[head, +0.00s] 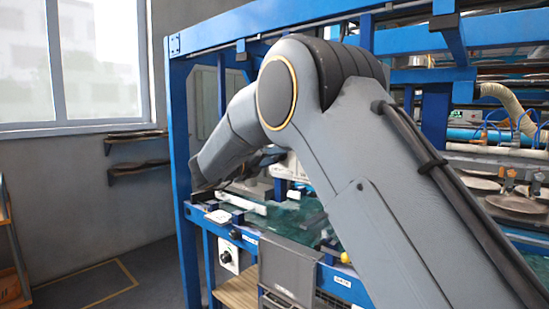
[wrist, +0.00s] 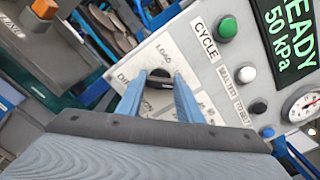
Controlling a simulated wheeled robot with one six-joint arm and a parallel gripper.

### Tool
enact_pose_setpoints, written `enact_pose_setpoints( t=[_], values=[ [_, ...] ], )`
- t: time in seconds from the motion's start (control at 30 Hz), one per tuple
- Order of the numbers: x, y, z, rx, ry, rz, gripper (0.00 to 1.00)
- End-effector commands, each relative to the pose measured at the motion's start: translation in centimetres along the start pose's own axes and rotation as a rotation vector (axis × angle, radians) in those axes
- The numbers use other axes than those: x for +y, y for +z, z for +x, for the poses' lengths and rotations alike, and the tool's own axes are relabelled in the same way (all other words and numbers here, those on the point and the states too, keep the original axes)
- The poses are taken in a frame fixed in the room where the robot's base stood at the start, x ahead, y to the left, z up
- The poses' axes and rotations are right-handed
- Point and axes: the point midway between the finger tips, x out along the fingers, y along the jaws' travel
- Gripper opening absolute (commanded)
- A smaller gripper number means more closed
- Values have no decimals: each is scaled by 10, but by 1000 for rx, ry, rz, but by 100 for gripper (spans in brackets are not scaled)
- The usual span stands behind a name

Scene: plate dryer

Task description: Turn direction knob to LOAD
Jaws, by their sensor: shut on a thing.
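The direction knob (wrist: 160,74) is a dark round knob on a tilted pale control panel (wrist: 185,45) in the wrist view. The word LOAD is printed just above it, and part of a word starting DIREC shows to its left. My gripper (wrist: 160,83) has its two blue fingers on either side of the knob and is shut on it. The fingers and palm hide much of the knob and the labels below it, so I cannot tell which way it points. In the head view my arm hides the gripper and this knob.
A green button (wrist: 227,27) labelled CYCLE, a READY 50 kPa display (wrist: 290,35) and a pressure gauge (wrist: 303,106) sit right of the knob. A blue machine frame (head: 181,180) stands around my arm. Open floor (head: 120,280) lies at the left.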

Motion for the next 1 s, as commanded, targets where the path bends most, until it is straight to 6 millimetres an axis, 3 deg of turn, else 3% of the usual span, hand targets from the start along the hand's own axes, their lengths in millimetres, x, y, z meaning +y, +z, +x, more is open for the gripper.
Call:
enact_pose_setpoints(
  t=[0.37, 1.0],
  values=[
    [0, 0, 0, 0, 0, -183, 10],
    [0, 0, 0, 0, 0, -784, 10]
  ],
)
